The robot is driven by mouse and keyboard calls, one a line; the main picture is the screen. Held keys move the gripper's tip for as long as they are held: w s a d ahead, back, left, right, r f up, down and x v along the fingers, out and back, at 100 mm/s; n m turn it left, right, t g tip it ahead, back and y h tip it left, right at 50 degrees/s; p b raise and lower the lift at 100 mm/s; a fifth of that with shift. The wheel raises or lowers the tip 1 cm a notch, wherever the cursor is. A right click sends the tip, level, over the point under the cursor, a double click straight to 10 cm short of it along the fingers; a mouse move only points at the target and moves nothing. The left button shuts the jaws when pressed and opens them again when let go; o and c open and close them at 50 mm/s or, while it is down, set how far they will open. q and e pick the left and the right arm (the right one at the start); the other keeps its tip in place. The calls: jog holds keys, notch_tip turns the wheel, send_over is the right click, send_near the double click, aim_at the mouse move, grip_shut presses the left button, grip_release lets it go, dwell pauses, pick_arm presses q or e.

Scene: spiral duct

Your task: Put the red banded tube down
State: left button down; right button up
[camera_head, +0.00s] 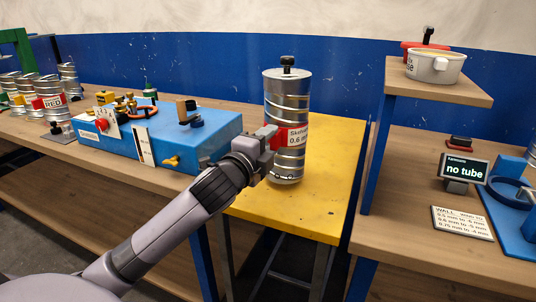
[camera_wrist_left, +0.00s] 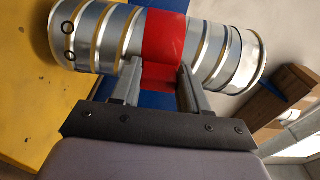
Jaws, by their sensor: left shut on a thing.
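The red banded tube (camera_head: 288,103) is a silver spiral metal cylinder with a red band and a white label around its middle. It stands upright at the yellow table (camera_head: 318,214), and a black knob shows at its top. I cannot tell whether its base touches the table top. My left gripper (camera_head: 270,138) is shut on the tube from the left at the red band. In the left wrist view the tube (camera_wrist_left: 220,55) lies across the picture with the fingers (camera_wrist_left: 160,88) at its red band. My right gripper is not in view.
A blue machine (camera_head: 205,143) with knobs and levers stands on the wooden bench to the left. Several metal tubes (camera_head: 52,98) stand at the far left. A raised shelf (camera_head: 440,88) with a white pot and a "no tube" display (camera_head: 464,168) are at the right. The front of the yellow table is clear.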

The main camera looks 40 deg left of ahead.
pick_arm(q)
jog(key=shift+f, duration=1.05)
jog(key=shift+f, duration=0.2)
jog(key=c, duration=0.6)
grip_release()
jog(key=shift+f, duration=0.1)
jog(key=shift+o, duration=0.2)
jog(key=shift+s, duration=0.1)
jog(key=s+d+b, duration=0.1)
jog(key=s+d, duration=0.1)
jog(key=s, duration=1)
jog(key=s+d+f+n+g+h, duration=0.1)
jog(key=d+f+n+g, duration=0.15)
jog(key=f, duration=0.75)
jog(key=s+d+f+n+g+h, duration=0.15)
jog(key=f+n, duration=0.25)
jog(key=f, duration=0.5)
jog(key=s+d+f+n+g+h, duration=0.1)
jog(key=s+d+f+n+g, duration=0.1)
jog(key=s+d+f+n, duration=0.45)
jog(key=s+d+f+n+g+h, duration=0.1)
jog(key=s+d+f, duration=0.25)
jog(key=f, duration=0.65)
jog(key=shift+a+r+p, duration=0.2)
jog(key=shift+r+p, duration=1.7)
jog(key=shift+r, duration=0.15)
